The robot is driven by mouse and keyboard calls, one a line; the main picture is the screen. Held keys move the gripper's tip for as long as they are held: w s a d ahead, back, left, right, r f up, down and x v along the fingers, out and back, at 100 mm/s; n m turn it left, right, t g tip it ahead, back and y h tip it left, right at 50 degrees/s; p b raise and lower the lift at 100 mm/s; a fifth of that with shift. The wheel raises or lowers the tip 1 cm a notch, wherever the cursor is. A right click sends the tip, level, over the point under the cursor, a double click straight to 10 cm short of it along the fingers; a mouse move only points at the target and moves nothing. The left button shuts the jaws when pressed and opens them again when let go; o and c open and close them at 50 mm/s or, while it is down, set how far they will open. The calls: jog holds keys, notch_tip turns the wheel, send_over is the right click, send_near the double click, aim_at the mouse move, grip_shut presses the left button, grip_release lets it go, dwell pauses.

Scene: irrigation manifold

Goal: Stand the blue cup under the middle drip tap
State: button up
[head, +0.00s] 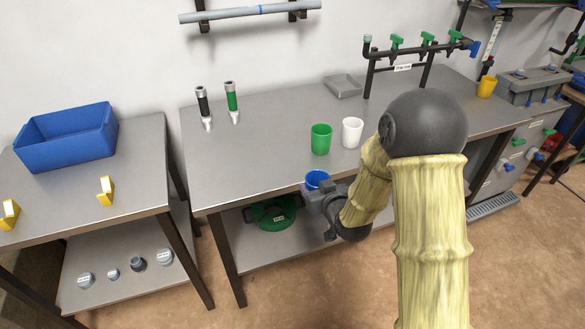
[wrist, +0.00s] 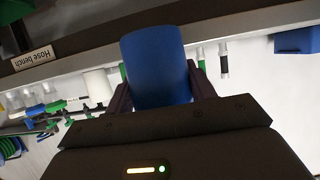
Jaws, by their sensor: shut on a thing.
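The blue cup (head: 317,179) is at the front edge of the middle bench, and it fills the middle of the wrist view (wrist: 155,65). My gripper (head: 322,192) is shut on it, with one finger on each side of the cup in the wrist view (wrist: 160,88). The drip manifold stands at the back right of the bench, with three green-handled taps on a dark pipe; the middle drip tap (head: 428,38) is between the other two. My arm hides part of the bench below the manifold.
A green cup (head: 321,139) and a white cup (head: 352,132) stand on the bench just behind the blue cup. A grey tray (head: 343,86) lies left of the manifold, and a yellow cup (head: 487,87) stands to its right.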

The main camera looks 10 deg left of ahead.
jog(key=w+d+f+m+t+h, duration=0.1)
jog(key=d+f+m+h, duration=0.5)
jog(key=d+f, duration=1.2)
jog(key=d, duration=0.3)
jog(key=shift+w+f+t+h, duration=0.2)
jog(key=shift+t+h, duration=0.1)
jog(key=shift+t, duration=0.1)
jog(key=shift+w+a+r, duration=0.1)
jog(key=shift+r, duration=0.05)
jog(key=s+r+p, duration=0.3)
jog(key=r+p, duration=0.6)
jog(key=r, duration=0.1)
jog(key=s+r+p, duration=0.3)
jog(key=r+p, duration=0.6)
jog(key=r, duration=0.1)
